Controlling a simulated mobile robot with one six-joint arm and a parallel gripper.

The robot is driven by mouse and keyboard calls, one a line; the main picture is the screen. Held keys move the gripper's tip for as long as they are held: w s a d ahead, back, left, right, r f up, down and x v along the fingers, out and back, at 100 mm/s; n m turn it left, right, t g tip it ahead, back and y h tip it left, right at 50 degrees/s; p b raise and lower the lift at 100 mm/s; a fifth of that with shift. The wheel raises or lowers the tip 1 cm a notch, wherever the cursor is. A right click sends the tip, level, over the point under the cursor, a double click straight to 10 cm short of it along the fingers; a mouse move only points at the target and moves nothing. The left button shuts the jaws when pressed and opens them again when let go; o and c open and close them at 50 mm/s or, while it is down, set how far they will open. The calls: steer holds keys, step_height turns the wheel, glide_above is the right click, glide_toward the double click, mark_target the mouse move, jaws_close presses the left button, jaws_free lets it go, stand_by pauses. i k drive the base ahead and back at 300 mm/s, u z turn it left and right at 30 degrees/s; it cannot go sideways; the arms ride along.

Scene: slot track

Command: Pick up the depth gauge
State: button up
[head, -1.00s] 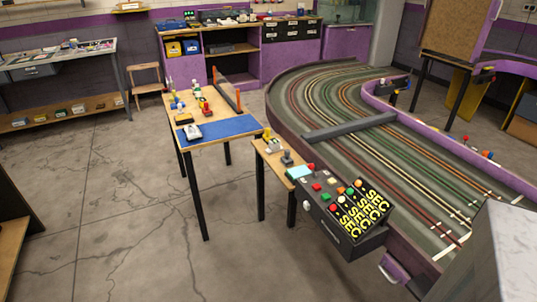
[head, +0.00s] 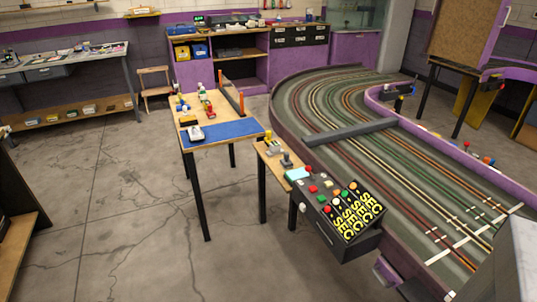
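I cannot pick out the depth gauge for certain; the small tools and parts are too small to tell apart at this distance. Small items stand on a wooden table (head: 195,152) with a blue mat (head: 235,129), left of the track. A white object (head: 195,133) lies on the mat's left part. A small grey piece with an upright stem (head: 286,159) stands on a lower side table (head: 268,162). My gripper is not in view.
A black box (head: 335,236) with coloured buttons and yellow lettering stands at the track's near end. The curved slot track (head: 330,155) fills the right side. A workbench (head: 75,58) stands back left. The concrete floor (head: 120,220) is clear at front left.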

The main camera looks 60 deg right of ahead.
mark_target(275, 149)
steer(key=z, duration=0.1)
steer(key=i, duration=0.95)
steer(key=u, duration=0.05)
